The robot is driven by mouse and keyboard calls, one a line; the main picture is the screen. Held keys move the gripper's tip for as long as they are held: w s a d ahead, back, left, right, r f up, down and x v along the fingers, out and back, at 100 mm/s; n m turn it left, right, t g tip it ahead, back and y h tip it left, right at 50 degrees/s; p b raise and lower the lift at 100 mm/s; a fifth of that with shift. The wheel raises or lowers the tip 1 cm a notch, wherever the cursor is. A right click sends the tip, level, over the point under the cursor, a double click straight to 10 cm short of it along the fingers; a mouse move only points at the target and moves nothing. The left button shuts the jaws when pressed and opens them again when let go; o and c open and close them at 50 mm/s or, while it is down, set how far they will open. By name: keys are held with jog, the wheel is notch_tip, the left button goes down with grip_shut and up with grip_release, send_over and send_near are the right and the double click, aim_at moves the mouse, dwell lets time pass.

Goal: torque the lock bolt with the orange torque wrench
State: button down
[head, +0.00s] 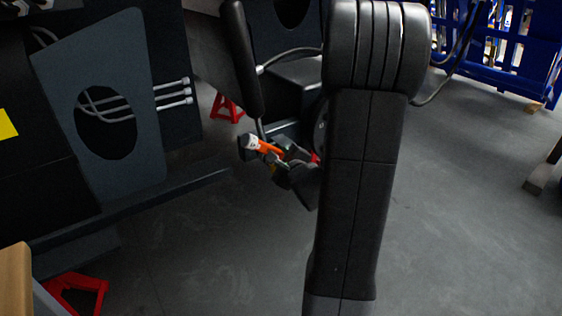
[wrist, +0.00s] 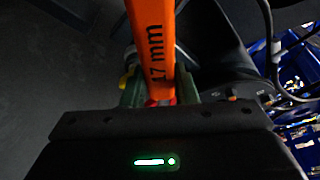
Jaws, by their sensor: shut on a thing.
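The orange torque wrench (head: 268,148) shows in the head view, held by my gripper (head: 284,160) low beside the dark chassis. A pale band and a dark end piece show at the wrench's left end. In the wrist view, the orange wrench (wrist: 152,38), marked "17 mm", runs from the top edge down between the greenish fingers of my gripper (wrist: 161,90). My gripper is shut on it. I cannot make out the lock bolt in either view, nor tell whether the wrench touches anything. My arm hides part of the area.
A dark chassis panel with an oval opening (head: 62,100) and a low ledge (head: 150,200) stand at the left. Red stands (head: 227,108) (head: 78,290) are on the floor. A blue rack (head: 510,50) stands at the back right. Grey floor (head: 470,220) is clear at the right.

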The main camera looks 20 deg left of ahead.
jog(key=shift+a+r, duration=0.15)
jog(key=shift+r, duration=0.05)
jog(key=shift+w+a, duration=0.7)
jog(key=shift+a, duration=0.2)
jog(key=shift+w+a, duration=0.7)
jog(key=shift+a, duration=0.15)
jog(key=shift+w+a, duration=0.2)
jog(key=shift+a, duration=0.05)
jog(key=shift+w+a, duration=0.45)
jog(key=shift+a, duration=0.15)
jog(key=w+r+p, duration=0.1)
jog(key=p, duration=0.2)
jog(key=d+r+m+p, duration=0.1)
jog(key=p, duration=0.2)
jog(key=shift+w+d+r+m+g, duration=0.1)
jog(key=shift+w+d+m+g, duration=0.1)
jog(key=shift+w+m+g, duration=0.15)
